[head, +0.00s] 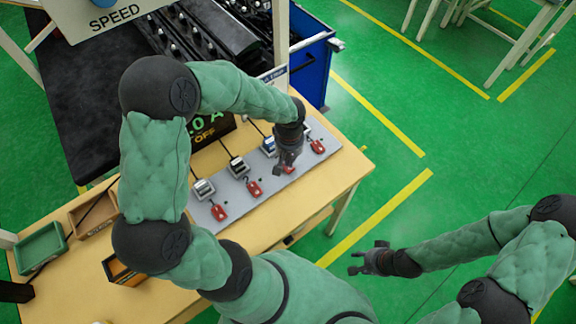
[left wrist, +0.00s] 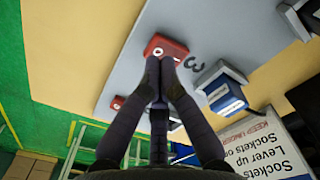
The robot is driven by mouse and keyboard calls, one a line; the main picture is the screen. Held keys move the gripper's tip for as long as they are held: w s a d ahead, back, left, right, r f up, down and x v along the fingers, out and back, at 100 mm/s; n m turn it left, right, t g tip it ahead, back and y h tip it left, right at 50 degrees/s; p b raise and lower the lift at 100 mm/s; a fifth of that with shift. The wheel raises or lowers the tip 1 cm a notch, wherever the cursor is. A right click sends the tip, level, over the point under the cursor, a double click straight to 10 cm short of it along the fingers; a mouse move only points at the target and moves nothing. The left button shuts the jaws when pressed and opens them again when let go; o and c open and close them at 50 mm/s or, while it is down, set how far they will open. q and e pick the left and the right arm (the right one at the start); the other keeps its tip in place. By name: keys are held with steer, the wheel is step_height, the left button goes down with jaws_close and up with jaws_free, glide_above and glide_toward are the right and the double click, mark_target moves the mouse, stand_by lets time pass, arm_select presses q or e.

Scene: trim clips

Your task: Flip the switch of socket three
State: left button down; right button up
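A grey socket panel (head: 233,198) lies along the table's right edge, with several sockets and red switches in a row. The switch of socket three (left wrist: 166,47) is a red block beside the printed "3" in the left wrist view; in the head view its red (head: 289,170) shows partly under my left gripper. Socket three (head: 269,145) has a blue part. My left gripper (head: 285,168) points down at this switch. In the left wrist view its fingertips (left wrist: 160,62) are together at the switch's near edge; contact is unclear. My right gripper (head: 357,259) is open and empty, off the table.
Neighbouring red switches (head: 254,187) (head: 318,146) sit on both sides. A display (head: 208,128) reading "OFF" stands behind the panel, partly hidden by my left arm. Trays (head: 40,247) lie at the table's left.

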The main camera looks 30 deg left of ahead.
arm_select(q)
steer(key=shift+f+b, duration=1.1)
steer(key=shift+f, duration=0.15)
stand_by(0.7)
steer(key=shift+r, duration=0.15)
steer(key=shift+r+p, duration=2.4)
steer(key=shift+r, duration=1.05)
